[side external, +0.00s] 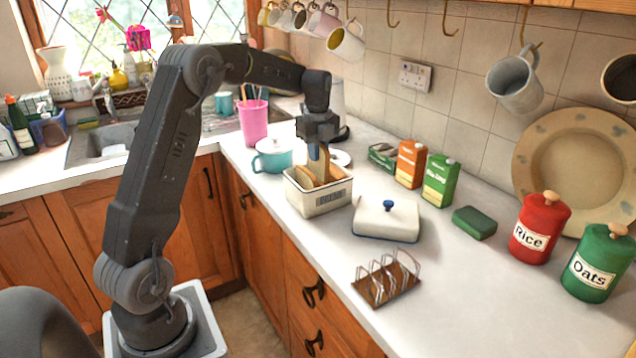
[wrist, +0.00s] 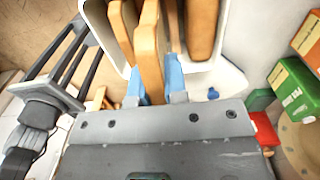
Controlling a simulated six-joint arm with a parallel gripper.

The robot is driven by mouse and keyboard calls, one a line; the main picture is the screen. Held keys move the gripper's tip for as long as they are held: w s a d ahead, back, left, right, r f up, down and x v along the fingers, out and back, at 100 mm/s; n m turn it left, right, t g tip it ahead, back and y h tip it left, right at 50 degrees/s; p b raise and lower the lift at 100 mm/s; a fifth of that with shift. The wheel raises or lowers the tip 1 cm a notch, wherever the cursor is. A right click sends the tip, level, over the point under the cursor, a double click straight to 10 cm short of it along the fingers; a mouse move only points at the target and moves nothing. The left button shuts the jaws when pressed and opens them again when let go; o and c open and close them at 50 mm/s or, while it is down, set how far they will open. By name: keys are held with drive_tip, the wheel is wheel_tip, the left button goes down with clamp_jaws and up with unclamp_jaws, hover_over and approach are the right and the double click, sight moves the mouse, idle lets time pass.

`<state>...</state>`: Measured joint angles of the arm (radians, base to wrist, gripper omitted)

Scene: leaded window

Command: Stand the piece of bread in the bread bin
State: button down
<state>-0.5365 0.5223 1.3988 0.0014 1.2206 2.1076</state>
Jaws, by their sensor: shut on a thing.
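The cream bread bin (side external: 318,203) stands open on the worktop, and its white rim shows in the wrist view (wrist: 95,12). Several brown bread slices (side external: 304,177) stand in it; one shows at the right of the bin in the wrist view (wrist: 202,25). My gripper (side external: 318,152) is directly above the bin, pointing down. Its blue fingers (wrist: 158,82) are shut on a piece of bread (wrist: 148,55), which is upright between them. The held piece's lower end appears to be inside the bin among the other slices; whether it touches the bottom is hidden.
The white lid with a blue knob (side external: 386,222) lies in front of the bin to the right. A wire toast rack (side external: 388,280) stands nearer. A teal pot (side external: 272,158) and pink cup (side external: 252,122) are behind left. Cartons (side external: 440,180) stand along the wall.

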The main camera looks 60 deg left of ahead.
sight(318, 174)
wheel_tip(318, 174, down, 6)
drive_tip(key=shift+f, duration=0.25)
drive_tip(key=shift+f, duration=0.2)
drive_tip(key=c, duration=1.4)
unclamp_jaws()
drive_tip(key=shift+r, duration=0.1)
